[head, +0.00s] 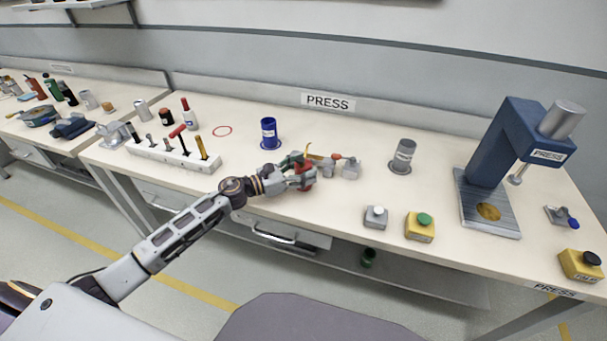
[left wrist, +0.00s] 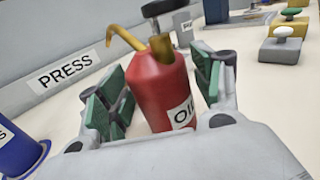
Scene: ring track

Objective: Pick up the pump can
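The pump can is a red oil can with a brass spout and a dark pump top; it stands between my fingers in the left wrist view (left wrist: 160,88). Its white label begins with "OI". In the head view my left gripper (head: 300,172) is at the bench's middle and hides most of the can; some red (head: 306,184) shows. In the left wrist view the green-padded fingers (left wrist: 165,95) are spread on both sides of the can, with a narrow gap visible on the right. My right gripper is not in view.
A blue cylinder (head: 269,133) stands left of the gripper and a grey one (head: 403,156) to the right. A white tool rack (head: 160,152) is further left. Button boxes (head: 419,228) lie near the front edge. A blue press (head: 492,150) stands at the right.

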